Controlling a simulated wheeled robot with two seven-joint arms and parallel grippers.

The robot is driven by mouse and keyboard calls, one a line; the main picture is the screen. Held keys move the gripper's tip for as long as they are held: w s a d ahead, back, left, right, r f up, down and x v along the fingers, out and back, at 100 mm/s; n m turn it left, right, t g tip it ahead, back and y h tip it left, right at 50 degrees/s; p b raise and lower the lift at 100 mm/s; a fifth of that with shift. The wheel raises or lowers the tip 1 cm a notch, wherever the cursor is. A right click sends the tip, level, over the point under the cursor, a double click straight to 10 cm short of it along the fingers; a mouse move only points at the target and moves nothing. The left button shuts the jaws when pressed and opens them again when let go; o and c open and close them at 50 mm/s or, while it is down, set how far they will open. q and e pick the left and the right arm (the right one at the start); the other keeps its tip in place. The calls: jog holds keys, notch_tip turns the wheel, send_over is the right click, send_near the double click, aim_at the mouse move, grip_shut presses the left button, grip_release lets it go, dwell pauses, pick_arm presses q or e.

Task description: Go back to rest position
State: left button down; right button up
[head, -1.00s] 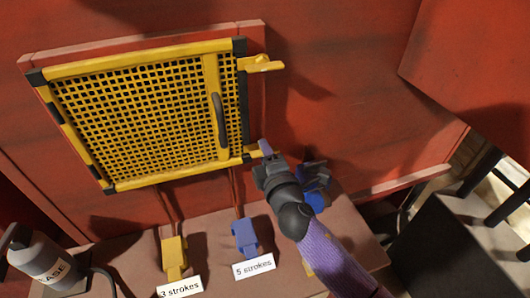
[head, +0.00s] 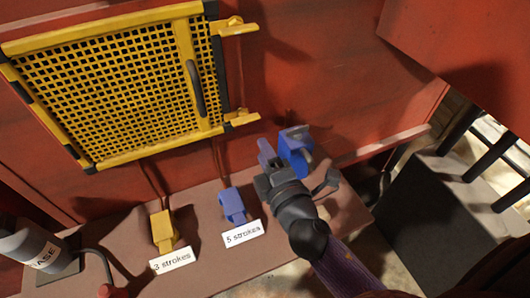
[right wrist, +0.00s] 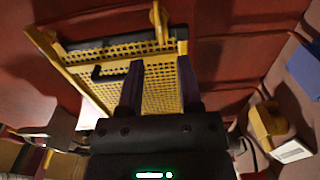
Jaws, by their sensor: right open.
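My right gripper (head: 268,160) is in the lower middle of the head view, its arm coming in from the lower right. My left gripper is not in view.
A brown ledge (head: 200,255) holds a yellow block by a "3 strokes" label (head: 171,261) and a blue block (head: 233,206) by a "5 strokes" label (head: 242,234). A grease container (head: 38,250) stands at left. A dark box (head: 440,215) is at right.

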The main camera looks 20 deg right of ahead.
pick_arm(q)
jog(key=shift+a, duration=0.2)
pick_arm(e)
jog(key=s+d+f+m+g+h, duration=0.45)
jog(key=s+f+m+g, duration=0.2)
jog(key=m, duration=0.45)
jog(key=s+a+f+m+g+y, duration=0.3)
jog(key=s+f+m+g+y, duration=0.15)
jog(key=s+g, duration=0.6)
jog(key=s+f+b, duration=0.1)
jog(key=s+f, duration=0.2)
jog(key=f, duration=0.8)
jog(key=s+f+b, duration=0.2)
jog(key=f, duration=1)
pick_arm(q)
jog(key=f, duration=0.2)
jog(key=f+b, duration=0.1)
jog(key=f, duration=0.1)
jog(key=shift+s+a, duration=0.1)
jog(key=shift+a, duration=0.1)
pick_arm(e)
jog(key=s+d+f, duration=0.3)
jog(key=s+f, duration=0.6)
jog(key=s, duration=0.3)
jog(key=shift+f+h, duration=0.25)
jog(key=shift+h, duration=0.15)
